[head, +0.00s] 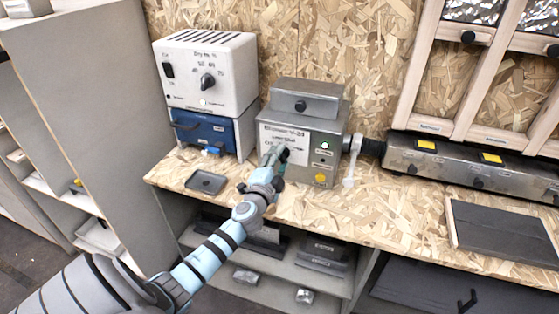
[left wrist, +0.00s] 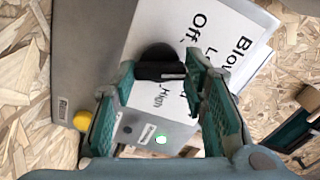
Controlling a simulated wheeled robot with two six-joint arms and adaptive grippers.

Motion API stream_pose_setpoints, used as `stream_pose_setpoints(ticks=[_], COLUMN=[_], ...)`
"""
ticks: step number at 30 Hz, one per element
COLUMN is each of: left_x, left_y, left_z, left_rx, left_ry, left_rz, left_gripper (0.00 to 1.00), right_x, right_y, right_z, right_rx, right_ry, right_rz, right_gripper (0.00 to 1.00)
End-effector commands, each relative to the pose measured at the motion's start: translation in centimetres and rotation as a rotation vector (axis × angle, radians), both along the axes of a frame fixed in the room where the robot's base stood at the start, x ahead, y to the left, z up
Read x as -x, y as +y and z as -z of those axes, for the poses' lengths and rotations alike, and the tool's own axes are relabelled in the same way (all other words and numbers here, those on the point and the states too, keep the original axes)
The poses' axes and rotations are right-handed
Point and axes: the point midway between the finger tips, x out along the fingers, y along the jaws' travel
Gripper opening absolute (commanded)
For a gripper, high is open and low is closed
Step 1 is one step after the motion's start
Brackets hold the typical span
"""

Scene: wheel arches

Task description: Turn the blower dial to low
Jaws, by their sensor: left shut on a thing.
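The blower box (head: 303,104) is grey metal and stands on the bench, with a white label on its front. The label (left wrist: 197,24) reads "Blow…", "Off", part of a word starting with L, and "High" in the left wrist view. The black blower dial (left wrist: 158,56) sits on this label, between the fingertips of my left gripper (left wrist: 160,70), which is shut on it. In the head view my left gripper (head: 272,158) is at the box front and partly covers the dial and label. I cannot tell which setting the dial points to. My right gripper is out of view.
The box front also has a lit green button (head: 325,145) and a yellow button (head: 320,179). A white drying unit (head: 208,70) on a blue base stands to the left. A small grey tray (head: 206,182) lies on the bench. A metal duct (head: 440,160) runs right.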

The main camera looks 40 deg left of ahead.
Motion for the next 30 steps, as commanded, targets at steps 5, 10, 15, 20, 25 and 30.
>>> stream_pose_setpoints(ticks=[5, 10, 15, 20, 25, 30], left_x=[0.0, 0.0, 0.0, 0.6, 4.0, 8.5], left_y=[0.0, 0.0, 0.0, -0.2, -1.4, -3.0], left_z=[0.1, 0.1, 0.0, 0.1, 0.2, 0.1], left_rx=[0.001, 0.002, 0.001, 0.0, 0.0, 0.0], left_ry=[0.001, 0.0, 0.0, 0.001, 0.003, 0.003], left_rz=[0.0, 0.0, -0.001, -0.001, 0.002, 0.001], left_gripper=[0.12, 0.6, 0.6, 0.6, 0.6, 0.6], right_x=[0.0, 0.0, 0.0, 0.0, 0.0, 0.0], right_y=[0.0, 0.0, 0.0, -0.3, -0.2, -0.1], right_z=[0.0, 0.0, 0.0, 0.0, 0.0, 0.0], right_rx=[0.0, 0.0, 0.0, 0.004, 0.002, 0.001], right_ry=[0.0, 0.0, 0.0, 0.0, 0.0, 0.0], right_rz=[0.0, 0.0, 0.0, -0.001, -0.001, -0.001], right_gripper=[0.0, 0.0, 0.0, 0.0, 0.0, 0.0])
